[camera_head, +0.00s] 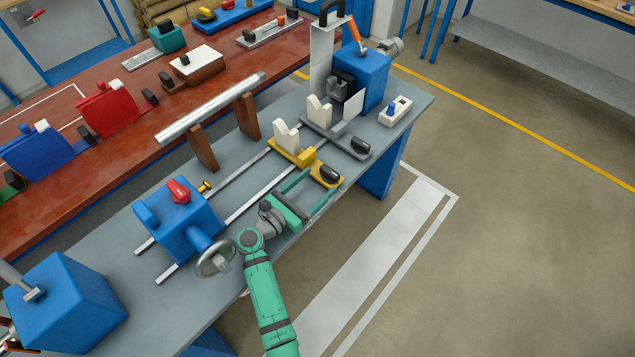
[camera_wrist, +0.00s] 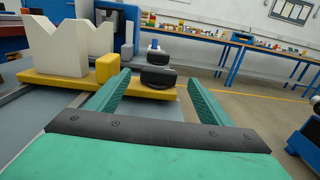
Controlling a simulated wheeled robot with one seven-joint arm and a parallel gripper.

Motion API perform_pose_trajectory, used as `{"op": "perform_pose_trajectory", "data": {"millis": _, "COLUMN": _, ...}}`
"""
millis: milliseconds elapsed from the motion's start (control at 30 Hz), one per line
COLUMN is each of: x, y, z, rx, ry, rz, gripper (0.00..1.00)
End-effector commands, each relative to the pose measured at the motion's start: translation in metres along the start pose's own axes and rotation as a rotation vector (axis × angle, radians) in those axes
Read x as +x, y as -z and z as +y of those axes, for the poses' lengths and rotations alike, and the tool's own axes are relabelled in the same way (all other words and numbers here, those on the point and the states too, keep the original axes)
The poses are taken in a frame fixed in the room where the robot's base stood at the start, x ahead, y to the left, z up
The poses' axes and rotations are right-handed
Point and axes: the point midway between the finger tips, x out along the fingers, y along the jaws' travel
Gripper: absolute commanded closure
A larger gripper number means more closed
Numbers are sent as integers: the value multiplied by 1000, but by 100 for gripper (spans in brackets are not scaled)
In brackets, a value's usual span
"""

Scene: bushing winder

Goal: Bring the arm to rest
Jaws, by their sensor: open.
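My green arm reaches up from the bottom of the head view, and my gripper (camera_head: 318,188) is over the front edge of the grey winder bench. Its two green fingers are apart with nothing between them; in the wrist view the open fingers (camera_wrist: 160,88) point toward the yellow support base. A yellow base (camera_head: 293,153) carries a white V-block (camera_head: 286,135) on the rails. A black knob (camera_head: 329,174) on a yellow plate is close to the fingertips. I cannot tell whether the fingers touch it.
The blue tailstock (camera_head: 180,225) with a handwheel (camera_head: 216,259) stands just left of my gripper. The blue headstock (camera_head: 362,75) is at the far end. A metal bar (camera_head: 210,108) rests on brown supports behind. Open floor (camera_head: 500,230) lies to the right.

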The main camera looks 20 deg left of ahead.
Motion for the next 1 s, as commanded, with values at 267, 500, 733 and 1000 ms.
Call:
{"op": "perform_pose_trajectory", "data": {"millis": 267, "x": -2, "y": 0, "z": 2, "rx": 0, "ry": -5, "rz": 0, "gripper": 27}}
{"op": "perform_pose_trajectory", "data": {"millis": 500, "x": 0, "y": -2, "z": -16, "rx": -56, "ry": -1, "rz": -33, "gripper": 27}}
{"op": "perform_pose_trajectory", "data": {"millis": 733, "x": -4, "y": -13, "z": -77, "rx": -304, "ry": 2, "rz": -158, "gripper": 27}}
{"op": "perform_pose_trajectory", "data": {"millis": 1000, "x": -31, "y": -27, "z": -158, "rx": -748, "ry": 21, "rz": -307, "gripper": 27}}
